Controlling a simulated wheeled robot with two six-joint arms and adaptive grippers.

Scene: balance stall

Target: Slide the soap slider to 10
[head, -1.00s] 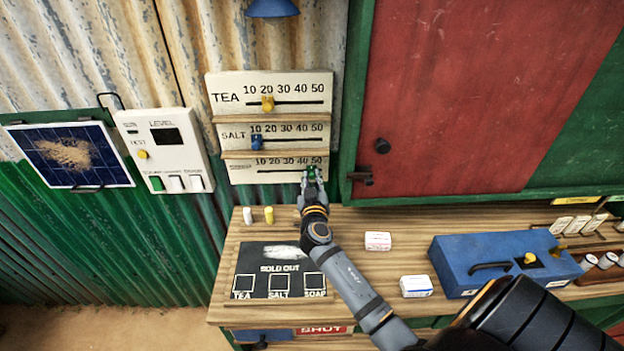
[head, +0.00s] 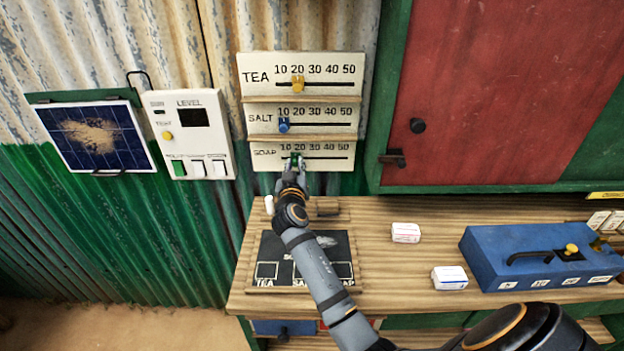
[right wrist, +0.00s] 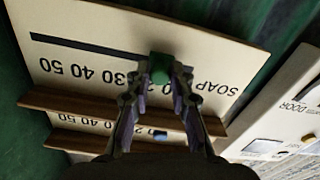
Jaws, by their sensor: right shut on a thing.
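The soap slider's green knob (head: 295,159) is on the bottom SOAP scale (head: 330,160) of the price board. It sits near the 20 mark, at the left part of its slot. My right gripper (head: 293,168) is shut on the knob from the front. In the right wrist view the board looks upside down, and the green knob (right wrist: 161,68) shows between my two fingertips (right wrist: 160,82). The fingers hide some of the scale's numbers there. My left gripper is not in view.
Above are the TEA slider's yellow knob (head: 297,84) and the SALT slider's blue knob (head: 284,125), with wooden ledges between scales. A white level box (head: 190,140) hangs to the left, a red cabinet door (head: 490,100) to the right. Below is a wooden counter (head: 385,270).

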